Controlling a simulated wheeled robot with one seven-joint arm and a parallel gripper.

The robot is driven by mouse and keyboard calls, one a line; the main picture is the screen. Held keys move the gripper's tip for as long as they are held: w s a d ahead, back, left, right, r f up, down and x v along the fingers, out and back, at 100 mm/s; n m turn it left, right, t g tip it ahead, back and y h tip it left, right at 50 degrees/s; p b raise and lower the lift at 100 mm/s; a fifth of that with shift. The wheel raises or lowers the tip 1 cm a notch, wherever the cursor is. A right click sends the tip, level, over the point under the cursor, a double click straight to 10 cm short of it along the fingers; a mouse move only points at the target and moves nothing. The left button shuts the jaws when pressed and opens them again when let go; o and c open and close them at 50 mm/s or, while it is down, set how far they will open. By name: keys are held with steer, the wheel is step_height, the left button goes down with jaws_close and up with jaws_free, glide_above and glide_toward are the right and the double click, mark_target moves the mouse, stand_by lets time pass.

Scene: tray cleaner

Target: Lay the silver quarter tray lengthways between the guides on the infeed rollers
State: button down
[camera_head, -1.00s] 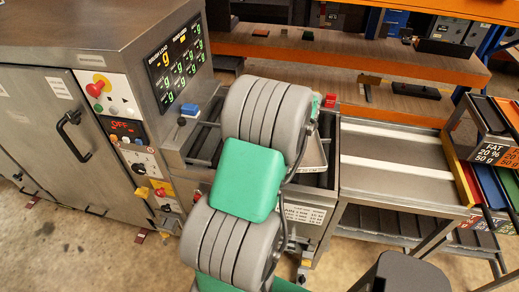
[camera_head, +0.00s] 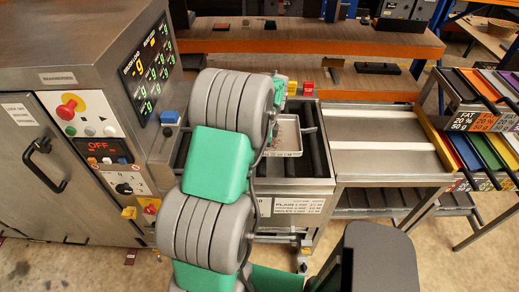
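A silver tray (camera_head: 284,153) with a speckled grey inside sits over the infeed rollers (camera_head: 311,160), right of my arm. It appears slightly tilted, its left part is hidden behind my arm, and I cannot tell whether it rests on the rollers. A dark guide bar (camera_head: 309,130) lies to its right. My grey and green arm covers the left part of the infeed. A small green part of my arm's far end shows just behind the tray; the fingers are hidden, so their state and any grip on the tray cannot be seen.
The steel cleaner (camera_head: 75,70) with its control panel and display stands at left. A steel side table (camera_head: 385,158) with pale strips adjoins the infeed at right, with a rack of coloured trays (camera_head: 485,140) beyond. An orange-edged workbench (camera_head: 300,45) stands behind.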

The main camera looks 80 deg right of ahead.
steer(key=shift+f+b, duration=2.3)
steer(key=shift+f, duration=1.65)
steer(key=shift+f+b, duration=0.3)
steer(key=shift+f, duration=0.2)
steer(key=c, duration=1.5)
jaws_free()
steer(key=shift+c, duration=0.2)
